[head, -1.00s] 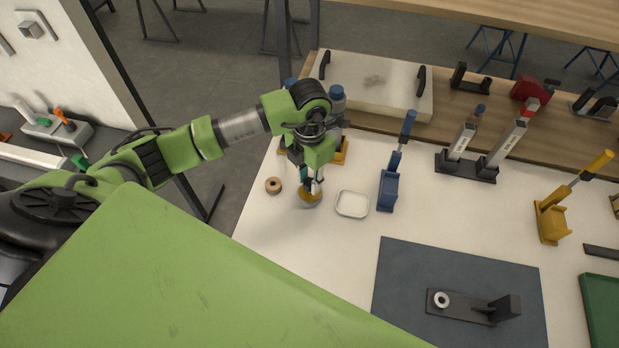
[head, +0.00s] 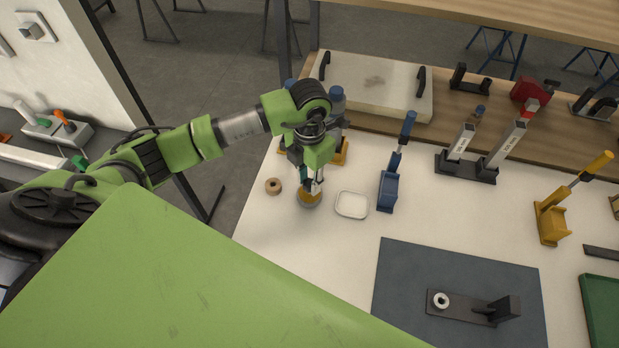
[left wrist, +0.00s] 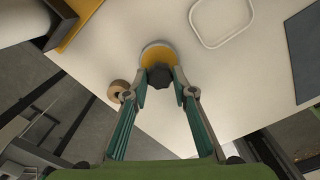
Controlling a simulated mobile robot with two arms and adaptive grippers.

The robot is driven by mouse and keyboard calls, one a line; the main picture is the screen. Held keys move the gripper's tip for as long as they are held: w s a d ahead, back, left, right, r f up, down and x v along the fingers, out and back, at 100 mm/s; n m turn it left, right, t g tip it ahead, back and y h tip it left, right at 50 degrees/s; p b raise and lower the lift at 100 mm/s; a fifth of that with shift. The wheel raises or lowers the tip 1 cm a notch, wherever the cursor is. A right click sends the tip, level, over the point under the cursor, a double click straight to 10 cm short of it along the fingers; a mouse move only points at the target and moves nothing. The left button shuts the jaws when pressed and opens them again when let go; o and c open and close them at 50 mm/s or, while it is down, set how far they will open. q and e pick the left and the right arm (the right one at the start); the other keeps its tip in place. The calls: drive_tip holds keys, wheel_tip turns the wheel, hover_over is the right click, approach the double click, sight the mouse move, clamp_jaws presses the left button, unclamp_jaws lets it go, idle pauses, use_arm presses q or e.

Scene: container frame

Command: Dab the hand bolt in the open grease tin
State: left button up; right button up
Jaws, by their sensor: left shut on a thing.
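The open grease tin (head: 310,201) is a small round tin with amber grease, standing near the left edge of the white table top. It also shows in the left wrist view (left wrist: 158,52), beyond my fingertips. My left gripper (head: 312,182) points down over the tin. In the left wrist view the left gripper (left wrist: 162,86) is shut on the dark lobed head of the hand bolt (left wrist: 160,76). The bolt's lower end is hidden behind its head, so I cannot tell whether it touches the grease. My right gripper is not in view.
A wooden ring (head: 273,185) lies left of the tin and an empty white tray (head: 352,205) lies right of it. A dark mat (head: 400,290) bears a fixture with a pale ring (head: 441,300).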

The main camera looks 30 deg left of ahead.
sight(309, 183)
use_arm(q)
drive_tip(key=shift+w+r+p, duration=0.1)
drive_tip(key=shift+r+p, duration=1.75)
drive_tip(key=shift+r, duration=1.5)
drive_tip(key=shift+d+r+m, duration=0.25)
drive_tip(key=shift+r+m, duration=0.15)
drive_tip(key=shift+m, duration=0.5)
drive_tip(key=s+d+r+m+b, duration=0.1)
drive_tip(key=s+r+m, duration=0.3)
drive_tip(key=m, duration=1.1)
drive_tip(key=s+d+r+m+b, duration=0.2)
drive_tip(key=s+r+m, duration=0.3)
drive_tip(key=m, duration=1)
drive_tip(key=shift+s+d+b, duration=0.25)
drive_tip(key=shift+s+b, duration=0.1)
drive_tip(key=shift+b, duration=0.55)
